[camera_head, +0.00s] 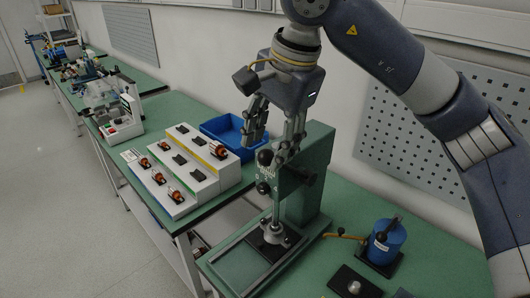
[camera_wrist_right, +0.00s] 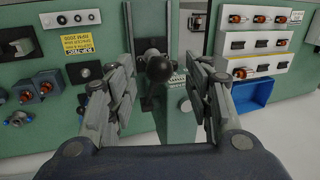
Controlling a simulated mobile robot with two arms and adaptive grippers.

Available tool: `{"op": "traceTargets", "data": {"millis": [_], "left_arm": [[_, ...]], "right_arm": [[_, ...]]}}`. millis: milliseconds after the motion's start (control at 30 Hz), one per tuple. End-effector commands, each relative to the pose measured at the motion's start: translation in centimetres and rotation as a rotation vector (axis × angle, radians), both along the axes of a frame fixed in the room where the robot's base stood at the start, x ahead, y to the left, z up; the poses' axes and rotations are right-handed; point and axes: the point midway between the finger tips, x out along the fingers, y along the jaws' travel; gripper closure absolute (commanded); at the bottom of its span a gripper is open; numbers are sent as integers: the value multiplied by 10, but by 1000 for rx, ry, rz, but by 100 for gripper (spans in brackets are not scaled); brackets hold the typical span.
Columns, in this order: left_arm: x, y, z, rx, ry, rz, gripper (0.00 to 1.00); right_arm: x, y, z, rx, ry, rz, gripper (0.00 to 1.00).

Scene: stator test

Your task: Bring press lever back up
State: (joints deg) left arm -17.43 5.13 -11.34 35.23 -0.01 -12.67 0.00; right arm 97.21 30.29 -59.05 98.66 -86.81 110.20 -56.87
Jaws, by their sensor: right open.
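The green press (camera_head: 312,180) stands on the green bench, with its ram above a dark base plate (camera_head: 268,248). A black ball knob (camera_head: 265,157), apparently the end of the press lever, shows just under my right gripper (camera_head: 267,148). In the right wrist view, the ball knob (camera_wrist_right: 158,68) sits between the spread fingers of my right gripper (camera_wrist_right: 161,80), with gaps on both sides. The gripper is open and holds nothing. The lever's shaft is mostly hidden, so its angle is hard to tell. My left gripper is not in view.
A stepped white rack (camera_head: 185,165) with several small parts and a blue bin (camera_head: 222,128) stand left of the press. A blue cylindrical device (camera_head: 385,242) stands to its right. A perforated wall panel (camera_head: 400,130) is behind.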

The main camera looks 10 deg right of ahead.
Motion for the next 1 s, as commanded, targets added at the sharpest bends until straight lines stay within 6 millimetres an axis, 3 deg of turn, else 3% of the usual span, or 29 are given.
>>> {"op": "traceTargets", "data": {"millis": [300, 633, 833, 1000], "left_arm": [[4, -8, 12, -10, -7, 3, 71], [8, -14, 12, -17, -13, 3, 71], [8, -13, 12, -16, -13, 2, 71], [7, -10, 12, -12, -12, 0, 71]], "right_arm": [[8, 6, -37, 2, 1, 1, 53], [9, 7, -42, 1, -1, 0, 53], [9, 7, -41, 1, -1, 0, 98], [9, 6, -41, 2, 0, 0, 100]]}}
